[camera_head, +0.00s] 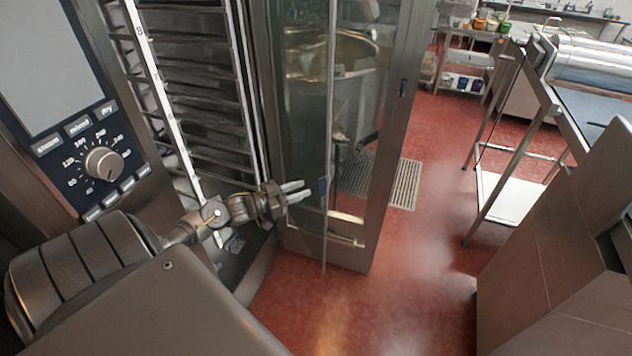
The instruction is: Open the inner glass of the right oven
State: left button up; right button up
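The right oven's door (388,130) stands swung open beside the rack-filled oven cavity. Its inner glass (300,110) is a clear pane whose long free edge runs down the middle of the door view. This edge appears to stand out from the door frame, so the pane looks partly ajar. A small blue piece (323,188) sits on that edge. My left gripper (304,189) is in front of the pane, just left of the blue piece, with its two fingers slightly apart and nothing visible between them. I cannot tell whether the fingertips touch the glass. My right gripper is not seen.
The control panel with a dial (104,163) is at left, beside the oven racks (205,90). A floor grate (405,184) lies behind the door. A metal table (515,150) stands at right. The red floor (430,230) between door and table is clear.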

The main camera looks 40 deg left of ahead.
pick_arm(q)
jog(key=b+x, duration=0.2)
jog(key=x, duration=0.4)
grip_shut()
